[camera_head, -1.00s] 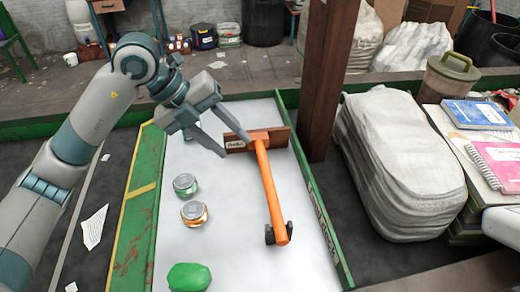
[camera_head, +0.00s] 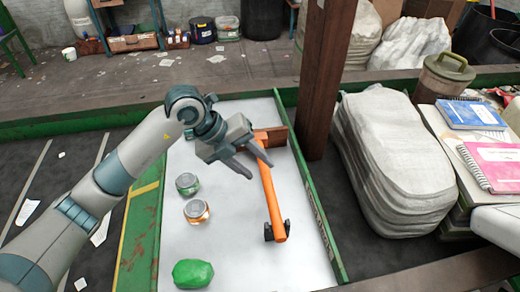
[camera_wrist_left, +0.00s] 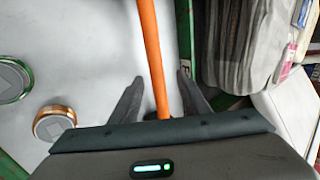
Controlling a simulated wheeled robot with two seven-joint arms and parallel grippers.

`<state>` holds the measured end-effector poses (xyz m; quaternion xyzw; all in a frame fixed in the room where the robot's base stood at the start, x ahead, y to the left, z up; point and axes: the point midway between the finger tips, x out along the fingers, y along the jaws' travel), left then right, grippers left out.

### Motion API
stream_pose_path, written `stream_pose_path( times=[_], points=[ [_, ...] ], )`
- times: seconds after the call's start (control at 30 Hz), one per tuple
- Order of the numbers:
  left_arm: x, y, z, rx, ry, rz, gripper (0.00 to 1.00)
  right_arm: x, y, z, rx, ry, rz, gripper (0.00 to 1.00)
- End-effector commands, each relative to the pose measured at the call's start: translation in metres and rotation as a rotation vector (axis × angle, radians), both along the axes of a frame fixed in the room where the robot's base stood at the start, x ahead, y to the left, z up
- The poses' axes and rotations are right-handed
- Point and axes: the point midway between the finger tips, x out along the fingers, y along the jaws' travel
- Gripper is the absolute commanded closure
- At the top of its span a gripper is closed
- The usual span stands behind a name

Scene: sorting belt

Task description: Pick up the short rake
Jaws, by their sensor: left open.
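The short rake (camera_head: 270,200) lies on the white belt, with an orange handle and a brown board-like head (camera_head: 278,136) at the far end. Its near end has a dark fitting. My left gripper (camera_head: 258,169) is open above the handle, its fingers partly hiding the upper handle and head. In the left wrist view the orange handle (camera_wrist_left: 150,45) runs between the two spread fingers of the left gripper (camera_wrist_left: 159,78). I cannot tell how high the fingers are above it. My right gripper is not in view.
Two cans, one green-labelled (camera_head: 187,184) and one orange-labelled (camera_head: 196,211), and a green lump (camera_head: 193,273) lie left of the rake. Green side rails (camera_head: 307,185) edge the belt. A brown post (camera_head: 325,80) and a stack of grey sacks (camera_head: 390,160) stand to the right.

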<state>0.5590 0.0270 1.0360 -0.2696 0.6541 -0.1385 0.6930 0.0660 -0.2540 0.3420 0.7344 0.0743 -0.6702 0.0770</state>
Motion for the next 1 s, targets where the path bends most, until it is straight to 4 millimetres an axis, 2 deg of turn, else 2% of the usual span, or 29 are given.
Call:
stream_pose_path(
  times=[0.2, 0.67, 1.0],
  points=[
    [0.002, -0.009, -0.013, 0.000, 0.000, 0.000, 0.58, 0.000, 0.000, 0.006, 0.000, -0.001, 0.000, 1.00],
    [0.005, -0.011, -0.017, -0.001, 0.001, -0.001, 0.58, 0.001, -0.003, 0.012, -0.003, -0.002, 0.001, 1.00],
    [0.018, -0.025, -0.051, -0.001, 0.003, -0.001, 0.58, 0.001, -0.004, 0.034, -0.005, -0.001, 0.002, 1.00]
  ],
)
